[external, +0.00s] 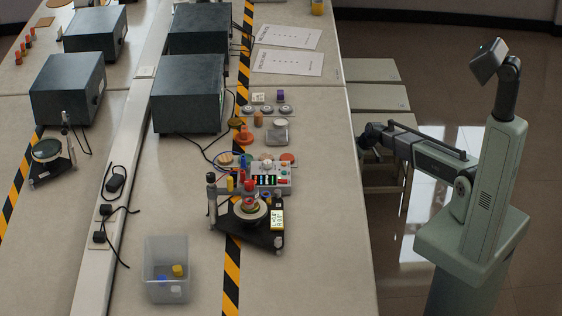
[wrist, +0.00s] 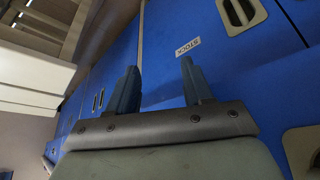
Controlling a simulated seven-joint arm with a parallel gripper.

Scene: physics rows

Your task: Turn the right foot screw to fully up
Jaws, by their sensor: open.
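A small instrument on a black base plate (external: 236,236) stands on the table in the external view, with a round pale disc and a red-topped part at its middle. Small feet or screws show at its corners, one at the right front (external: 279,241); their height settings are too small to tell. My gripper (external: 366,140) is beyond the table's right edge, well right of and behind the instrument, touching nothing I can see. In the wrist view my gripper (wrist: 159,66) has two dark blue fingers spread apart with nothing between them. The instrument is not in the wrist view.
A clear bin (external: 166,286) with small coloured pieces is at front left. Wooden stools (external: 378,98) stand beside the table. Blue cabinet fronts (wrist: 230,85) fill much of the wrist view.

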